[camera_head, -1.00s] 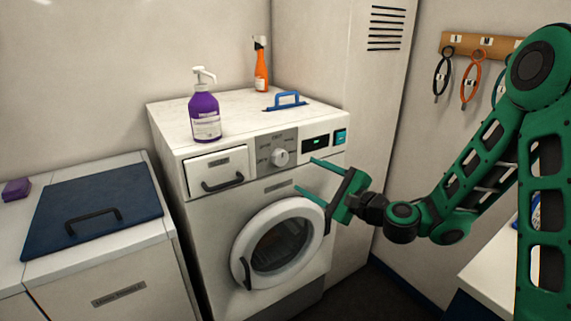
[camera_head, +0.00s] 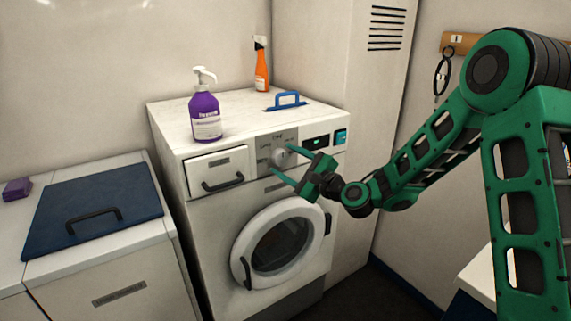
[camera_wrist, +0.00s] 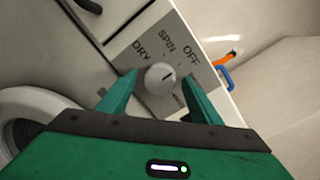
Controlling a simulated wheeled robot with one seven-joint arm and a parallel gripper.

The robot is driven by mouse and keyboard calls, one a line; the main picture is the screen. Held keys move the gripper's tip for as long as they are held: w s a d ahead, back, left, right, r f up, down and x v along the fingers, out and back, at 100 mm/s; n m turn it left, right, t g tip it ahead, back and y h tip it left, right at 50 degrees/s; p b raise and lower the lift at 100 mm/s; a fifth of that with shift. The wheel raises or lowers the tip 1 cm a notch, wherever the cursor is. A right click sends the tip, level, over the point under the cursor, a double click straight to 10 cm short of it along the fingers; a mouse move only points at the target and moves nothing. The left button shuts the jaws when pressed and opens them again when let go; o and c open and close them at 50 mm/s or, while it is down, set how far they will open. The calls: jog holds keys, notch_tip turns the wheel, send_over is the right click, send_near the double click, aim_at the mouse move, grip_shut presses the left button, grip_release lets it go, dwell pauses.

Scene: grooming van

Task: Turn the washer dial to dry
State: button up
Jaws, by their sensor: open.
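The washer (camera_head: 215,235) stands with its grey dial panel on the upper front. The round pale dial (camera_wrist: 158,78) shows in the wrist view with DRY, SPIN and OFF printed around it. A short dark mark on the dial points roughly toward OFF. In the head view the dial (camera_head: 278,157) is partly behind my fingers. My gripper (camera_head: 282,160) is open in front of the panel. In the wrist view my gripper (camera_wrist: 159,80) has one finger on each side of the dial, with gaps showing; I cannot tell its exact depth.
A purple pump bottle (camera_head: 206,112), an orange spray bottle (camera_head: 261,70) and a blue handled tool (camera_head: 287,98) stand on the washer top. The drawer (camera_head: 217,164) is left of the dial, the round door (camera_head: 245,230) below. A tall cabinet (camera_head: 345,70) is behind.

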jog(key=shift+c, duration=0.7)
jog(key=c, duration=0.9)
jog(key=shift+s+a, duration=0.1)
jog(key=shift+a, duration=0.15)
jog(key=shift+d+f, duration=0.1)
